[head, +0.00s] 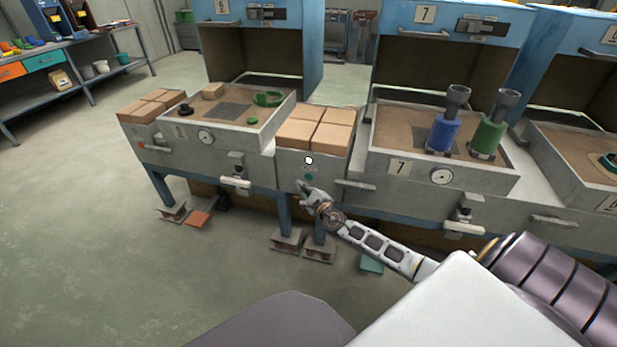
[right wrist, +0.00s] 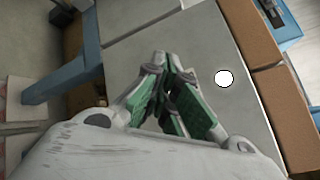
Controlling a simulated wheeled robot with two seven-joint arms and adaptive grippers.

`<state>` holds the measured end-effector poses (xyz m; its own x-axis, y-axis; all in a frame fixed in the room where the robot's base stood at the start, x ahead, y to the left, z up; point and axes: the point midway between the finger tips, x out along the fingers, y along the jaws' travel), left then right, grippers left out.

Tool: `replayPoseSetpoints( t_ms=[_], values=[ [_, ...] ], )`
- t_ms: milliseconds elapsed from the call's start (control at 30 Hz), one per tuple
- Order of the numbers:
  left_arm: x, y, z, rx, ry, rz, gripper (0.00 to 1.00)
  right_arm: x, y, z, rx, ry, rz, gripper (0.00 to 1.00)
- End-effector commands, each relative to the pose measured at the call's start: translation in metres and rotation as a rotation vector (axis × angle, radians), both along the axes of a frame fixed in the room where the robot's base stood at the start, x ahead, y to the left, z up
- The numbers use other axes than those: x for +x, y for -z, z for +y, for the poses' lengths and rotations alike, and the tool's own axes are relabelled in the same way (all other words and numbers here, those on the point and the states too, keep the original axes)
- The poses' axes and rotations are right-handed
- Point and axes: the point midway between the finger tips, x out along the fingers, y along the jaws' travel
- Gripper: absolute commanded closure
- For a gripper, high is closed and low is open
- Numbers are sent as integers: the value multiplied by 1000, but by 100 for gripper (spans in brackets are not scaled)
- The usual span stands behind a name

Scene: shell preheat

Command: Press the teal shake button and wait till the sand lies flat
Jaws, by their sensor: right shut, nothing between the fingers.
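The teal button (head: 308,177) is on the grey front panel below the middle brick stack. My right gripper (head: 303,187) is shut and empty, its tips just below and left of the button; I cannot tell whether they touch. In the right wrist view the green-padded fingers (right wrist: 172,100) are close together in front of the panel, and the button is not visible there. A white round spot (head: 308,160) sits above the button and also shows in the right wrist view (right wrist: 224,78). Sand (head: 395,130) fills the station 7 box; its flatness is hard to judge. My left gripper is not in view.
A blue canister (head: 443,134) and a green one (head: 487,138) stand in the station 7 box. The left box (head: 225,135) holds a green ring (head: 268,99). Tan bricks (head: 316,127) lie between the boxes. Open floor (head: 90,230) is at left.

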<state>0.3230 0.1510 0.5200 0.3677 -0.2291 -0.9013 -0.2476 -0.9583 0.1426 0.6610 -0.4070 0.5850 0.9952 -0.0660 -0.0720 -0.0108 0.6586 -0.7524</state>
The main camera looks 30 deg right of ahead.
Motion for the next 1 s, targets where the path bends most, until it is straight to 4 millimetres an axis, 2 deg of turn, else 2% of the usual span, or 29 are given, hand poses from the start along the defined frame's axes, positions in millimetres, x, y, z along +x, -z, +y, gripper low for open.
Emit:
replayPoseSetpoints(
  t_ms=[500,1000],
  values=[
    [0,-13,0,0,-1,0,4,-18,-1,21,0,1,-1,100],
    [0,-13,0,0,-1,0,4,-19,-1,22,0,1,-1,100]
  ],
)
